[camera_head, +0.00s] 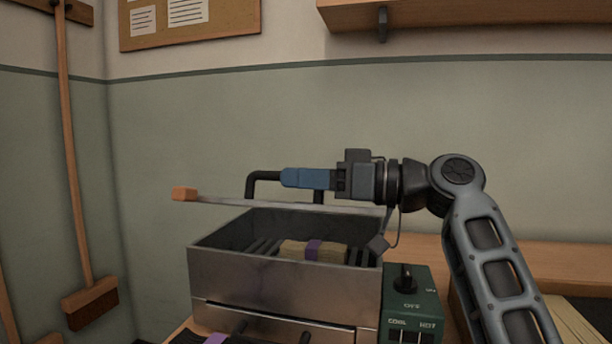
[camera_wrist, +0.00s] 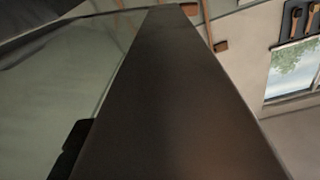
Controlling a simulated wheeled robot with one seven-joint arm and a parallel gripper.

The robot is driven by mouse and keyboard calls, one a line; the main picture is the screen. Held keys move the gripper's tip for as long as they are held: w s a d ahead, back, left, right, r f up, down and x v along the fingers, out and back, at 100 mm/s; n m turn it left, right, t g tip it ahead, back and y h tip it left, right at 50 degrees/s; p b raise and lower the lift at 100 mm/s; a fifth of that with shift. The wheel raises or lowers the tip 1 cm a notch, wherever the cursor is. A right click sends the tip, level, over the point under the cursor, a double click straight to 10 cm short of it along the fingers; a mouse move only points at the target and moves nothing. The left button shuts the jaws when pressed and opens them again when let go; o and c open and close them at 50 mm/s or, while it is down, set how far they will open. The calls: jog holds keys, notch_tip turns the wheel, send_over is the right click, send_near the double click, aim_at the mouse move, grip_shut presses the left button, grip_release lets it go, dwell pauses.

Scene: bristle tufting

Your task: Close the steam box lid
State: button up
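The steam box (camera_head: 270,275) is an open-topped metal box in the head view. Its lid (camera_head: 235,201) shows nearly edge-on as a thin pale plate above the box, with a gap between them at the left. A wooden knob (camera_head: 184,194) is on its left end. A black bent bar (camera_head: 256,184) rises above the lid. My gripper (camera_head: 290,178), with blue fingers, overlaps this bar from the right, just above the lid. I cannot tell whether it grips the bar. A large dark surface (camera_wrist: 170,100) fills the middle of the wrist view; the fingers' gap is hidden.
A green control box (camera_head: 410,300) with a black knob stands at the right. A shelf (camera_head: 450,14) hangs above. A broom (camera_head: 88,300) leans at the left wall.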

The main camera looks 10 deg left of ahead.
jog(key=shift+o, duration=0.8)
jog(key=shift+s+a+f, duration=0.15)
jog(key=shift+a+f, duration=0.05)
jog(key=shift+a, duration=0.3)
jog(key=shift+s+a+f, duration=0.15)
jog(key=shift+a, duration=0.3)
jog(key=d, duration=0.6)
jog(key=d+p, duration=0.1)
jog(key=d, duration=0.2)
jog(key=shift+w+r, duration=0.1)
jog(key=shift+r, duration=0.15)
jog(key=shift+d, duration=0.3)
